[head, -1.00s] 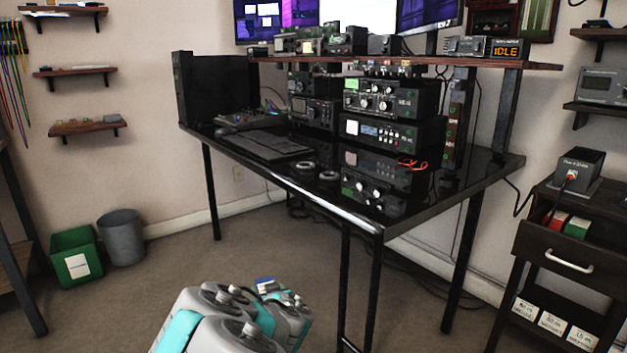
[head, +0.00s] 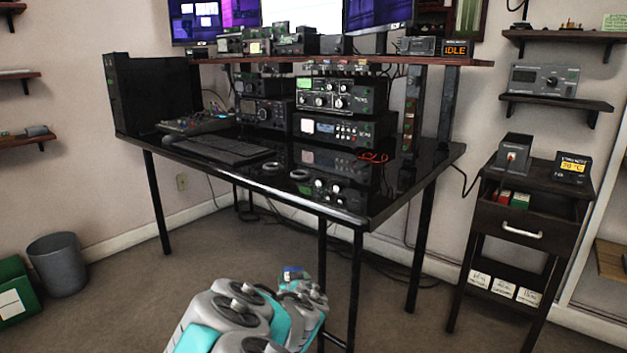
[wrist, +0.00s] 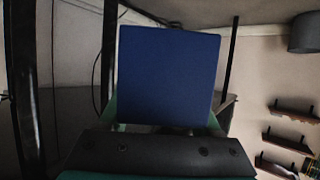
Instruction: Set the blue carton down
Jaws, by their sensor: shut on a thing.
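The blue carton (wrist: 168,75) fills the middle of the wrist view as a plain blue face. My gripper (wrist: 165,128) is shut on it, with green finger parts at its lower sides. In the head view only a small blue and white bit of the carton (head: 293,273) shows beyond my arm; the arm hides most of it and the gripper. The carton is held in front of the black desk (head: 250,187), lower than its top in the picture.
The desk holds a keyboard (head: 225,148), stacked radios (head: 335,130) and a red cable (head: 373,157). A drawer cabinet (head: 520,222) stands at the right with its drawer open. A grey bin (head: 58,265) and green box (head: 14,290) are at left. Some glossy desktop near the front edge is bare.

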